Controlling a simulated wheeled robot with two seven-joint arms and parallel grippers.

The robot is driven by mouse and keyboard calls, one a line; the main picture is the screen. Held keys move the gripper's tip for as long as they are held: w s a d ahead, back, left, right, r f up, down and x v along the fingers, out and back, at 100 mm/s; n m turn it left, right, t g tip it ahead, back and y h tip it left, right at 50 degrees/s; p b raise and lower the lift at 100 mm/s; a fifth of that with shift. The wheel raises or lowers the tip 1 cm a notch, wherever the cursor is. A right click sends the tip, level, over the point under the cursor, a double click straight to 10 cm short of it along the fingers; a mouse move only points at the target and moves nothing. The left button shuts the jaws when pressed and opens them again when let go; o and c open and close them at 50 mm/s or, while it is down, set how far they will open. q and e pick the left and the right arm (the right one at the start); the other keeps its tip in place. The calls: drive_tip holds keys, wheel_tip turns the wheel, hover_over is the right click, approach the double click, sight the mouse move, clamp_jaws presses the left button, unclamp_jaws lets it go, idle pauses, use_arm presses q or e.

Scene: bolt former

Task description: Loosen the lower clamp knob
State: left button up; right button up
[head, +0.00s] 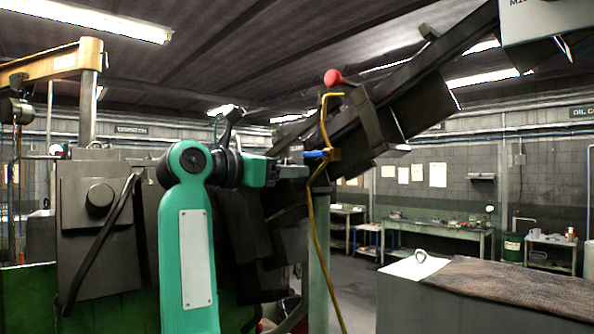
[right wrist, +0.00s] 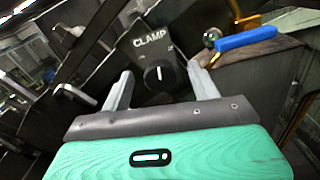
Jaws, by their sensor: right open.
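The clamp knob (right wrist: 158,77) is round and black with a white pointer line, on a dark plate marked CLAMP in the right wrist view. I cannot tell from the label alone whether it is the lower one. My right gripper (right wrist: 161,78) is open, with one finger on each side of the knob in that view; contact cannot be made out. In the head view my right gripper (head: 292,172) reaches the dark inclined machine part, and the knob cannot be made out there. My left gripper is not in view.
A blue handle (right wrist: 246,38) sits right of the knob, and in the head view (head: 317,155) it is just above my gripper, beside a yellow cable (head: 314,215). A red ball knob (head: 334,77) is higher up. A grey cabinet (head: 425,300) stands at lower right.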

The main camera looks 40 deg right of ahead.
use_arm(q)
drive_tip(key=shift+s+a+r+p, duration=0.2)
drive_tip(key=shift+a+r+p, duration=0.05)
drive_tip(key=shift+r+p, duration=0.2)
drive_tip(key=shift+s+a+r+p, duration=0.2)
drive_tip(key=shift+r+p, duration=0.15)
drive_tip(key=shift+p, duration=0.05)
use_arm(e)
drive_tip(key=shift+n, duration=3.9)
clamp_jaws()
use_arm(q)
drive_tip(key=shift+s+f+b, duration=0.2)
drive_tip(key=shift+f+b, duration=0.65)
use_arm(e)
drive_tip(key=m, duration=0.7)
drive_tip(key=shift+m, duration=0.4)
